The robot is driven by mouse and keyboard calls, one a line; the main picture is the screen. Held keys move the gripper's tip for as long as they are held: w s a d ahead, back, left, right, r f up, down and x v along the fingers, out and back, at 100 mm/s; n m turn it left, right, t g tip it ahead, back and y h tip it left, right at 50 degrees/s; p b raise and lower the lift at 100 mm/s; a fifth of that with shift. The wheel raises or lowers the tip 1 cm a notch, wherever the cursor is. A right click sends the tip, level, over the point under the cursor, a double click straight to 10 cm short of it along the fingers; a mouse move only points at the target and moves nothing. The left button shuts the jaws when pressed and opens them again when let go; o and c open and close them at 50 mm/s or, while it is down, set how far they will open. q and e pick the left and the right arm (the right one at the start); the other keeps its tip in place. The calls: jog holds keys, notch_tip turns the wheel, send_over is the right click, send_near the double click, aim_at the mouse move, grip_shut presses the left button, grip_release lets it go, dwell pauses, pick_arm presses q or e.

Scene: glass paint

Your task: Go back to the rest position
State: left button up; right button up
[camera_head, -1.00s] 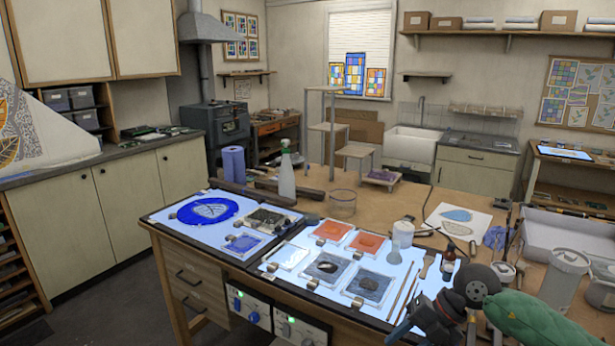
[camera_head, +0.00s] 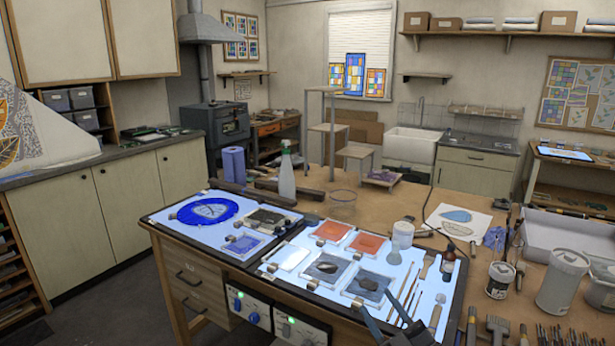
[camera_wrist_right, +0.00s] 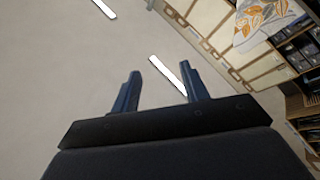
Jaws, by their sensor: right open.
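My right gripper (camera_head: 376,300) is at the bottom of the head view, in front of the near edge of the lit worktop. Its two dark fingers are spread, with nothing between them. In the right wrist view the gripper (camera_wrist_right: 158,70) also shows open and empty, facing a pale ceiling with white strip lights. The wooden worktable (camera_head: 290,220) carries the lit panel (camera_head: 265,262) with glass pieces and brushes on it. My left gripper is not in view.
Brushes and tools (camera_head: 497,325) lie along the right front of the table, near a grey jar (camera_head: 562,280) and a smaller pot (camera_head: 500,280). A white tray (camera_head: 570,232) is at the right.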

jog(key=s+d+f+m+g+h, duration=0.35)
jog(key=f+m+h, duration=0.2)
jog(key=f, duration=0.45)
jog(key=s+d+f+m+g+h, duration=0.35)
jog(key=d+f+m+h, duration=0.2)
jog(key=f, duration=0.35)
jog(key=s+a+f+g, duration=0.1)
jog(key=s+f+g, duration=0.45)
jog(key=s, duration=0.45)
jog(key=s+a+f+g, duration=0.2)
jog(key=s+f+g, duration=0.2)
jog(key=s+f, duration=0.4)
notch_tip(320, 180, down, 21)
jog(key=w+a, duration=0.1)
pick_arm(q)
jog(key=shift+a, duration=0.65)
pick_arm(e)
jog(key=s+f+g, duration=0.1)
jog(key=s+f, duration=0.3)
jog(key=f, duration=0.8)
jog(key=s+f+y, duration=0.1)
jog(key=s+f, duration=0.2)
jog(key=f, duration=0.9)
jog(key=shift+s+a+g, duration=0.35)
jog(key=shift+s+a, duration=0.05)
